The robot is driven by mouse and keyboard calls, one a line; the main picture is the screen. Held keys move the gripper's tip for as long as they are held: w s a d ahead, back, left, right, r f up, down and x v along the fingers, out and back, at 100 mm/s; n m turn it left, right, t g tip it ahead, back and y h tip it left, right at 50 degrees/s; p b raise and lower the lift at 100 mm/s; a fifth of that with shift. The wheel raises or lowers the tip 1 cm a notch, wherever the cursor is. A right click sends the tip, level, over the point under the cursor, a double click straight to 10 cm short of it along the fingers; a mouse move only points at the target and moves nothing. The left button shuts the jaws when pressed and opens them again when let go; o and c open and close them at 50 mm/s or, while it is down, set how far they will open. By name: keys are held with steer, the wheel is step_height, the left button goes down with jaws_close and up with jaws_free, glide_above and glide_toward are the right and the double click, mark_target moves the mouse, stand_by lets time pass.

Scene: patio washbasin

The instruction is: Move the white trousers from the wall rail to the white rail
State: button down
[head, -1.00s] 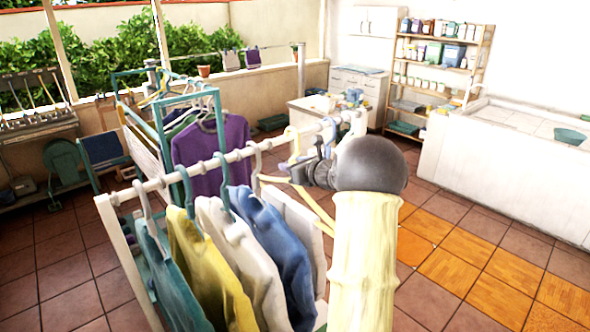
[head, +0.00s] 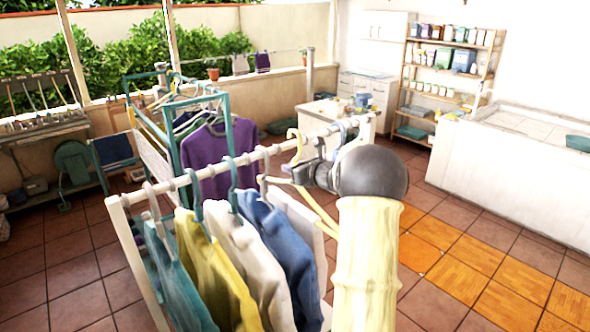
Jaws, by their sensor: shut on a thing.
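My gripper (head: 314,172) is dark and sits at the right part of the white rail (head: 222,165), beside and slightly below its bar. It is shut at the top of a hanger; my wrist hides part of the grip. A flat white cloth, which looks like the white trousers (head: 307,222), hangs below and left of my gripper, behind a blue garment. Its lower part is hidden, and I cannot tell whether its hook bears on the bar. The wall rail (head: 289,51) runs along the low back wall.
Teal, yellow, white and blue garments (head: 282,235) crowd the white rail to the left. A teal rack (head: 226,110) with a purple top (head: 208,150) stands behind. Open tiled floor (head: 470,250) lies right.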

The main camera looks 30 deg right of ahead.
steer(key=shift+w+a, duration=0.15)
steer(key=shift+w, duration=0.75)
